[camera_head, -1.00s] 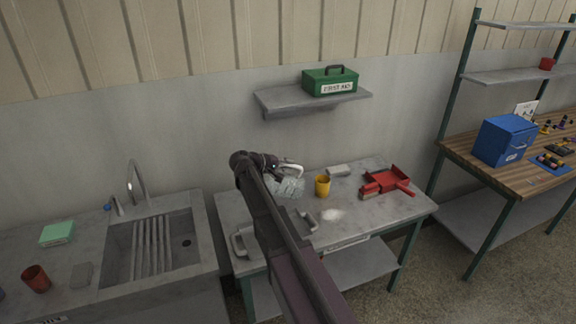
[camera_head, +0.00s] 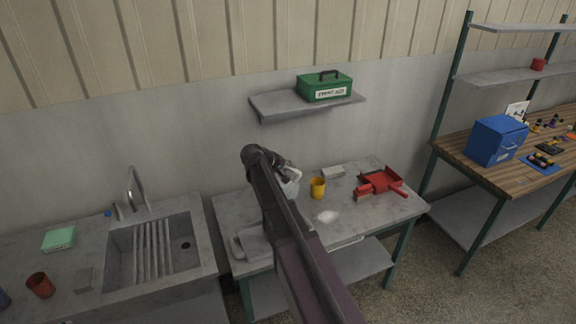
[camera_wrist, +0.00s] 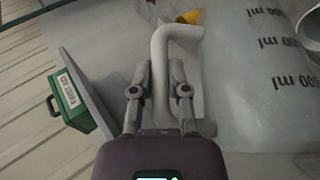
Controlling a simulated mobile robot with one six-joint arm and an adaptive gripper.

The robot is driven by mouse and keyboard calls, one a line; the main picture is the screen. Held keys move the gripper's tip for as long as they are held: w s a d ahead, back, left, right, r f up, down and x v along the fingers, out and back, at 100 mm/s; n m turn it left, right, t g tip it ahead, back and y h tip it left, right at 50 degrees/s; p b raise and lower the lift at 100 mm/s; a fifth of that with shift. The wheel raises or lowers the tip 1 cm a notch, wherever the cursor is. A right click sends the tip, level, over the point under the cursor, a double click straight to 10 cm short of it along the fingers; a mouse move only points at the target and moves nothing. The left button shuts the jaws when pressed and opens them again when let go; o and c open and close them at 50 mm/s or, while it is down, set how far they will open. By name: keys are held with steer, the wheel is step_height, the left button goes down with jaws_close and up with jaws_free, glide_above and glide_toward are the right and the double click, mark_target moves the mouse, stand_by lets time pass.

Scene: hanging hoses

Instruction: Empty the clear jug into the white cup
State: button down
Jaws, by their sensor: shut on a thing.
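The clear jug (camera_wrist: 250,70) fills the right of the wrist view, with black "ml" markings on its side. Its pale handle (camera_wrist: 175,45) runs between my fingers. My gripper (camera_wrist: 158,78) is shut on this handle. In the head view the jug (camera_head: 291,184) shows only partly, pale, past the end of my arm, above the grey table. Its lower part is hidden by my arm. I cannot pick out the white cup for sure. A white curved edge (camera_wrist: 312,30) shows at the right of the wrist view, but I cannot tell what it belongs to.
A yellow cup (camera_head: 318,188) stands on the grey table (camera_head: 350,205) near the jug. A red dustpan (camera_head: 380,184), a grey block (camera_head: 333,172) and a white patch (camera_head: 328,216) lie there too. A shelf (camera_head: 285,105) with a green first-aid box (camera_head: 325,87) is above. A sink (camera_head: 170,250) is left.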

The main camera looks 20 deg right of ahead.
steer(key=shift+s+d+r+m+y+p, duration=0.2)
steer(key=shift+d+r+y+p, duration=0.35)
steer(key=shift+y+p, duration=0.45)
steer(key=shift+s+d+r+m+y+p, duration=0.1)
steer(key=shift+d+r+m+y+p, duration=0.2)
steer(key=shift+d+y+p, duration=0.7)
steer(key=y, duration=0.1)
steer(key=d+f+y+p, duration=0.1)
steer(key=shift+s+d+m+t+y+p, duration=0.1)
steer(key=shift+s+m+t+y+p, duration=0.1)
steer(key=shift+m+t+y+p, duration=0.15)
steer(key=shift+s+d+f+m+t+y+b, duration=0.2)
steer(key=shift+d+y, duration=0.25)
steer(key=shift+y, duration=0.4)
steer(key=shift+w+d+f+m+t+y+b, duration=0.15)
steer(key=shift+d+f+t+y, duration=0.2)
steer(key=shift+y, duration=0.45)
steer(key=shift+s+r, duration=0.1)
step_height(320, 180, down, 12)
steer(key=b, duration=1.2)
steer(key=shift+f, duration=0.2)
